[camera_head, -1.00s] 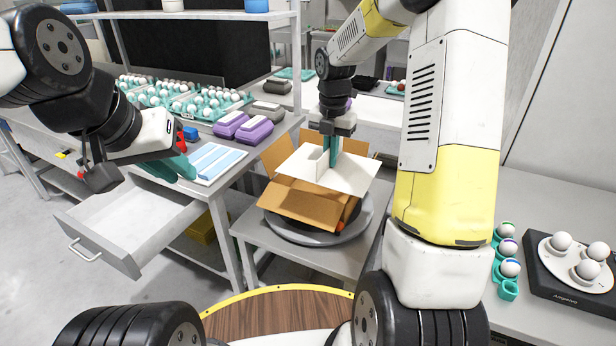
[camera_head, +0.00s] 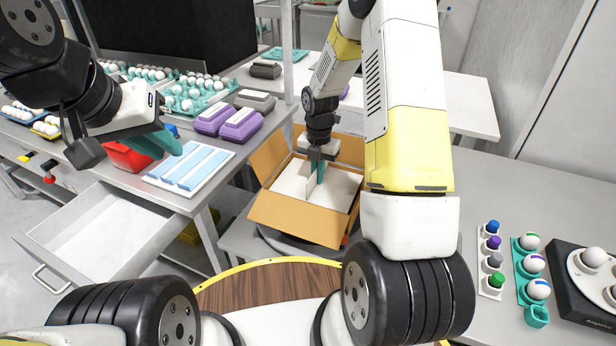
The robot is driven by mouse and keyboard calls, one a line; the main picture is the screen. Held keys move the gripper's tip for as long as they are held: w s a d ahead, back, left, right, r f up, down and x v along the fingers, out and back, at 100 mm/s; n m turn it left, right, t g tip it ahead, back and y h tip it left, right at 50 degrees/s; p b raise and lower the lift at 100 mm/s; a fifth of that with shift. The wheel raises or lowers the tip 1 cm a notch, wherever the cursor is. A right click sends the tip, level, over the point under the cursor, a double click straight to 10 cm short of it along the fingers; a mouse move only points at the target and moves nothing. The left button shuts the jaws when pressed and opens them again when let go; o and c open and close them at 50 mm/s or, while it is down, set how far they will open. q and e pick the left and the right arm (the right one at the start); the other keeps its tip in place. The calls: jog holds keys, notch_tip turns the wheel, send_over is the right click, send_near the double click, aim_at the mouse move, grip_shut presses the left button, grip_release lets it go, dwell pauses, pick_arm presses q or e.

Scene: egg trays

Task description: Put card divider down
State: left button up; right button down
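The white card divider (camera_head: 341,190) lies inside the open cardboard box (camera_head: 292,219), below the rim, with an upright white tab near its middle. My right gripper (camera_head: 318,172) points down into the box at this tab. Its teal fingers appear close around the tab, but whether they still press on it is hard to see. My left gripper (camera_head: 168,143) hangs over the side table at the left, away from the box and with nothing visible in it. Its finger gap is not clear from this angle.
The box stands on a round turntable on a low table. Left are a white tray with blue strips (camera_head: 190,166), purple cartons (camera_head: 228,121), egg trays (camera_head: 190,93) and an open drawer (camera_head: 95,236). Right are egg holders (camera_head: 536,315) and a black device (camera_head: 584,286).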

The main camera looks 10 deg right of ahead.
notch_tip(320, 180, down, 9)
dwell(0.4)
jog(key=shift+f, duration=0.15)
jog(key=c, duration=1.6)
grip_release()
jog(key=shift+c, duration=0.2)
